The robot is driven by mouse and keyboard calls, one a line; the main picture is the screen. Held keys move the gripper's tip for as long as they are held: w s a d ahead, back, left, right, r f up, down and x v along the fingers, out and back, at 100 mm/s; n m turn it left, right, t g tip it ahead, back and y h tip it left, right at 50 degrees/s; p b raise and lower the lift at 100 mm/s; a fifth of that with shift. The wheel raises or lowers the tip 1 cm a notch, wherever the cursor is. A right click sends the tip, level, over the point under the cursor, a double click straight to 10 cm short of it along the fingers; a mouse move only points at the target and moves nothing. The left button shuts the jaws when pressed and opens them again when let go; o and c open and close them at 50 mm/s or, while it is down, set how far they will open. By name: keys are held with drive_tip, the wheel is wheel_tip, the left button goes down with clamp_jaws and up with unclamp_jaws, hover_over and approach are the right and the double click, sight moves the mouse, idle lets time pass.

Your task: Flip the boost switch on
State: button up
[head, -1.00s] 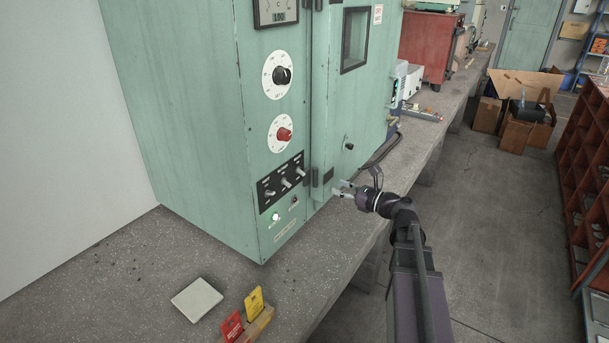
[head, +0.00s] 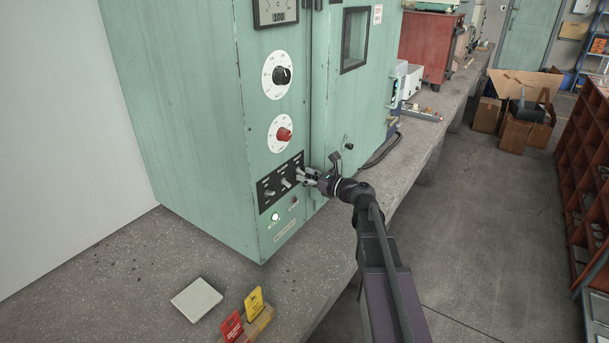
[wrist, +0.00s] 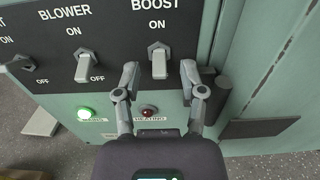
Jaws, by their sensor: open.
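The boost switch (wrist: 159,62) is a metal toggle on a black panel (wrist: 110,22), under the words BOOST and ON in the wrist view. Its lever points down. My gripper (wrist: 159,78) is open, with one finger on each side of the boost lever; I cannot tell whether either finger touches it. In the head view my gripper (head: 303,176) is at the right end of the switch panel (head: 266,193) and hides the boost switch there. The blower switch (wrist: 88,66) is to the left, its lever also down toward OFF.
The green cabinet (head: 190,120) stands on the concrete bench (head: 120,270). A lit green lamp (wrist: 84,113) and a dark red lamp (wrist: 149,111) sit below the switches. A hinge (wrist: 220,92) is close to the right finger. Red and yellow cards (head: 254,302) stand on the bench in front.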

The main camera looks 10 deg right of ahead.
drive_tip(key=shift+w+a, duration=0.25)
drive_tip(key=shift+a, duration=0.05)
clamp_jaws()
